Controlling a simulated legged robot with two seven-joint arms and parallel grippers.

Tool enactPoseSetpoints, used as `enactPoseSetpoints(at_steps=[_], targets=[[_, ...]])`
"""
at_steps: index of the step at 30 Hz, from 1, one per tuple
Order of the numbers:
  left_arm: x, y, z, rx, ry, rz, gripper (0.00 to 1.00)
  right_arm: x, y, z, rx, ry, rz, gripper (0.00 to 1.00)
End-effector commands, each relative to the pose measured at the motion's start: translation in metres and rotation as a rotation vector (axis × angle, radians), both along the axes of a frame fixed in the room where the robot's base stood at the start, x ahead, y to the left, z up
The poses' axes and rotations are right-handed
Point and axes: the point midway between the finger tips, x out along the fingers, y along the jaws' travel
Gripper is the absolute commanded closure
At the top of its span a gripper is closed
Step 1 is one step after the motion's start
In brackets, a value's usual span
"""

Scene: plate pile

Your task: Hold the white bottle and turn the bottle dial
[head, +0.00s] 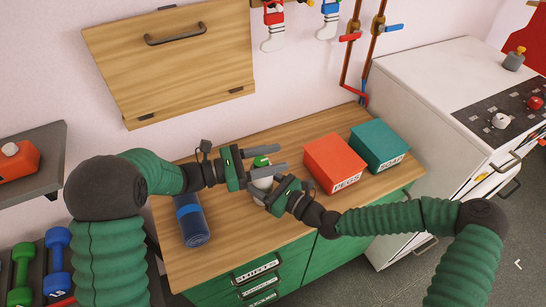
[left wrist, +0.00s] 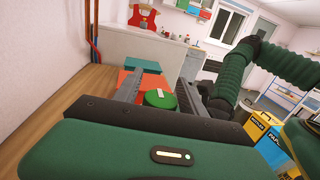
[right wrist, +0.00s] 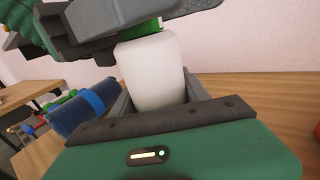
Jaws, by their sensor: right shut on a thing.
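The white bottle (head: 262,183) stands on the wooden counter, partly hidden by my grippers in the head view. The right wrist view shows its white body (right wrist: 150,75) between the fingers of my right gripper (head: 264,190), which is shut on it. The green dial (head: 261,161) sits on top of the bottle. My left gripper (head: 272,158) is open, its two fingers pointing right on either side of the dial. In the left wrist view the round green dial (left wrist: 160,98) shows between the spread fingers, with a light mark on its top.
A red box (head: 334,162) and a teal box (head: 378,145) stand right of the bottle. A rolled blue mat (head: 191,222) lies to the left. A white stove (head: 440,90) borders the counter's right end. The front of the wooden counter (head: 240,235) is clear.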

Motion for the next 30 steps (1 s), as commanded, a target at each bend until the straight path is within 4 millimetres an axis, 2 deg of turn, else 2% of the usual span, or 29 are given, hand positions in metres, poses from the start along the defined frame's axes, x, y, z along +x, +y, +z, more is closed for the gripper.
enactPoseSetpoints(at_steps=[1,10,20,30], targets=[[0.0000,0.0001,0.0000,0.000,0.000,0.000,0.60,0.0000,0.0001,-0.0001,0.000,0.000,0.000,1.00],[0.0004,0.0006,0.0001,0.000,-0.001,0.001,0.99,-0.0003,0.0004,0.0000,0.000,0.000,0.001,1.00],[0.0023,0.0016,0.0010,0.000,-0.003,0.033,1.00,-0.0007,0.0007,0.0001,-0.001,-0.001,0.002,1.00],[0.0080,0.0041,0.0019,-0.003,-0.003,0.231,1.00,-0.0015,0.0012,0.0000,-0.001,-0.001,0.004,1.00]])
